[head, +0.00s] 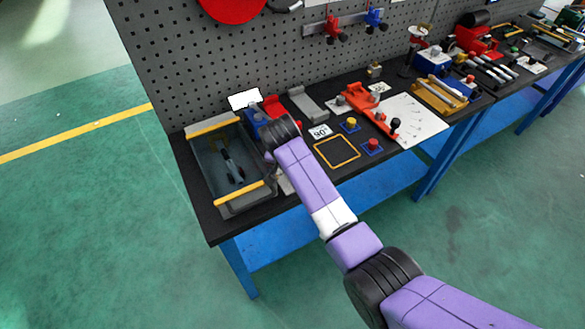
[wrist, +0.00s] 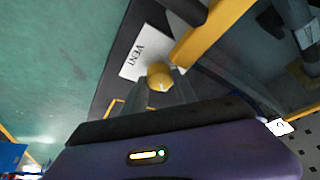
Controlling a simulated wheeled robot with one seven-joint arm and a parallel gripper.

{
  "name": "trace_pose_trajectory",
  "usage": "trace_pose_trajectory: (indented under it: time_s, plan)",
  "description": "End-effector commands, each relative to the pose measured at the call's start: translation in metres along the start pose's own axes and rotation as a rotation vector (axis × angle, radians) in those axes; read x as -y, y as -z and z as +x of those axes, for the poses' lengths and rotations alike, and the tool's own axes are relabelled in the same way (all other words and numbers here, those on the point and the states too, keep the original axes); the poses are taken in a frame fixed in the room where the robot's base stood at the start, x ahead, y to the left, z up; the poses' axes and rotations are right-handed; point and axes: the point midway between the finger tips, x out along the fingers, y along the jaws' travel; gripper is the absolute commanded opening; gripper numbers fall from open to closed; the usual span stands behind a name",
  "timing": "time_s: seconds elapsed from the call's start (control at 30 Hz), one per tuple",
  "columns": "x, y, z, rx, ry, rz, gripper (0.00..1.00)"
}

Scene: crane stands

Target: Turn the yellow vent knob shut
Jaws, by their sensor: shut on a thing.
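The yellow vent knob (wrist: 160,74) shows in the wrist view, between the tips of my gripper (wrist: 161,84). My gripper is shut on it. A thin pale mark runs on the knob's face. A white card reading VENT (wrist: 143,55) lies on the dark bench top beside the knob. In the head view my arm and wrist hide the knob and my fingertips. Only a pale sliver, perhaps the card (head: 285,184), shows beside my arm there.
A grey tray with yellow rims (head: 190,160) stands left of my wrist, close to it. A yellow square frame (head: 337,165), a yellow button on a blue base (head: 350,125) and a red button (head: 372,146) are to the right. A grey pegboard (head: 170,50) rises behind.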

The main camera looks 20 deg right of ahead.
Motion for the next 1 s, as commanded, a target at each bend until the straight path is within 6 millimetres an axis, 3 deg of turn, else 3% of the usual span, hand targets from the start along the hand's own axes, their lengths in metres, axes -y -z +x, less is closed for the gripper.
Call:
trace_pose_trajectory:
  time_s: [0.53,0.57,0.63,1.0]
  plan:
    - [0.0008,0.0015,-0.0010,-0.003,-0.006,0.021,0.00]
    - [0.0007,0.0015,-0.0010,-0.003,-0.006,0.021,0.40]
    - [0.0006,0.0013,-0.0009,-0.002,-0.006,0.021,0.53]
    - [0.0006,0.0006,-0.0026,-0.002,-0.007,0.020,0.55]
